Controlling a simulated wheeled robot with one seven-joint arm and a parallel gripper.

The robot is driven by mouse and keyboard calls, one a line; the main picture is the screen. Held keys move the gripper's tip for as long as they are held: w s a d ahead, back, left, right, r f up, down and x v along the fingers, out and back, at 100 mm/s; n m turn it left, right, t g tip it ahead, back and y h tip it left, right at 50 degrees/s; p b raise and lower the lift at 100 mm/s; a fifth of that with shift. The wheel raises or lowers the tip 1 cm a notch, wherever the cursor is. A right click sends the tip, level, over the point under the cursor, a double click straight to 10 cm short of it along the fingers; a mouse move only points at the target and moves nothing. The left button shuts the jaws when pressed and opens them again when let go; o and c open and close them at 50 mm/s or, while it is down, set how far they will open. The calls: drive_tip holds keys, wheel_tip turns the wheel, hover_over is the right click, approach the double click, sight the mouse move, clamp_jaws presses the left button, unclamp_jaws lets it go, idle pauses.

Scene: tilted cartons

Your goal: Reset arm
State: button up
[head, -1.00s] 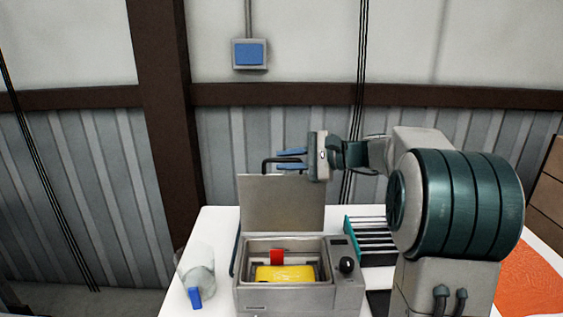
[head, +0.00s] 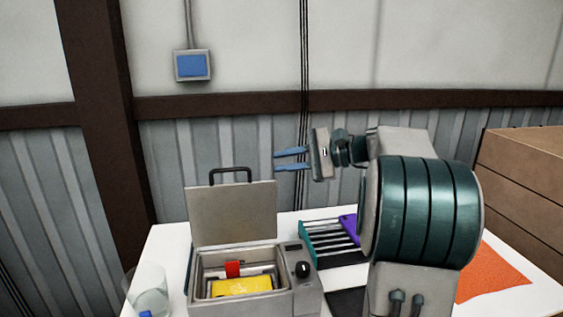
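My gripper (head: 291,160) is raised above the table, to the upper right of the open lid of a grey box-shaped device. Its two blue fingers point left and stand apart with nothing between them. My arm is bent, and its large teal link covers part of the table's right side.
The grey device (head: 304,290) has its lid (head: 232,214) up, with a yellow object (head: 241,287) and a red piece (head: 233,269) inside. A teal rack (head: 325,247) holds a purple item (head: 349,226). A clear container (head: 150,290), orange mat (head: 492,274) and cartons (head: 525,190) surround it.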

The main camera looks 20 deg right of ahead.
drive_tip(key=s+a+f+n+g+h, duration=0.3)
drive_tip(key=s+a+f+g+h, duration=0.15)
drive_tip(key=s+a+f, duration=0.55)
drive_tip(key=s+d+f+n+h, duration=0.1)
drive_tip(key=s+f+n+h, duration=0.8)
drive_tip(key=s, duration=0.6)
drive_tip(key=shift+s+x, duration=0.3)
drive_tip(key=shift+x, duration=0.95)
drive_tip(key=shift+d+f, duration=0.1)
